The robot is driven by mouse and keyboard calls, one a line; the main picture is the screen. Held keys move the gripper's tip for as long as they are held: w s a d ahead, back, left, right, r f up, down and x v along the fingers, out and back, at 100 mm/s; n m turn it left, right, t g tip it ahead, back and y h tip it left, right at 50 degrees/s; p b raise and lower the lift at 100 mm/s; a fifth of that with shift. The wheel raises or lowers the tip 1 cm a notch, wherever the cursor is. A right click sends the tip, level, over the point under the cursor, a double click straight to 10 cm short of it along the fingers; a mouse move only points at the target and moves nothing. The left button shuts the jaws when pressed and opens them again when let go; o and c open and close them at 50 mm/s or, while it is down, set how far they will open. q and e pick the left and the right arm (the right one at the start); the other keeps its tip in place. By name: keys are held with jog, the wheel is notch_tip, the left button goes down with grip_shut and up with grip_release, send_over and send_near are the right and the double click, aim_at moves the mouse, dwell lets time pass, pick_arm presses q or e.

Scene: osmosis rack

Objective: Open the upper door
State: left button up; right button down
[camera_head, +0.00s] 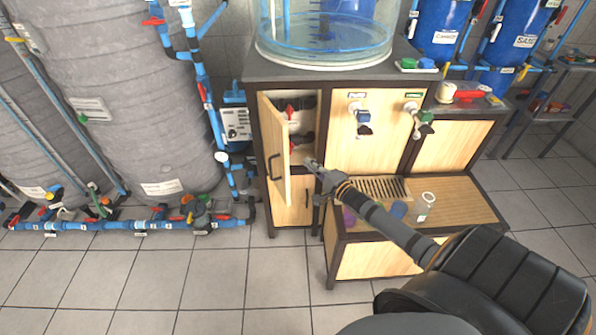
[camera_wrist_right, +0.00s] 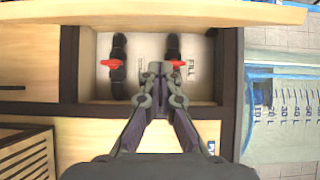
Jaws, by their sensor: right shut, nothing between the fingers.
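The upper door (camera_head: 273,135) is a light wood panel with a dark bar handle (camera_head: 274,167), on the left part of the cabinet. It stands partly open, swung out toward me, and its inside edge shows as a pale strip. In the right wrist view the door (camera_wrist_right: 150,12) runs along the top. Behind it the compartment (camera_wrist_right: 145,50) shows two dark valves with red handles. My right gripper (camera_head: 312,163) is shut and empty, at the opening to the right of the door. In the wrist view its fingertips (camera_wrist_right: 156,70) point into the opening. My left gripper is not visible.
A closed lower door (camera_head: 292,212) sits below. A clear tank (camera_head: 325,35) stands on top of the cabinet. Taps (camera_head: 363,117) stick out at the right. A low wooden bench (camera_head: 455,200) with a grate and small containers is in front. Floor tiles at the left front are clear.

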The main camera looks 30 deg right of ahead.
jog(key=shift+w+a+p, duration=0.2)
jog(key=shift+w+a, duration=0.05)
jog(key=shift+a, duration=0.45)
jog(key=shift+w+a+p, duration=0.2)
jog(key=shift+w+a, duration=0.1)
jog(key=shift+a, duration=0.35)
jog(key=shift+w+a+p, duration=0.2)
jog(key=shift+w+a, duration=0.05)
jog(key=shift+a, duration=0.45)
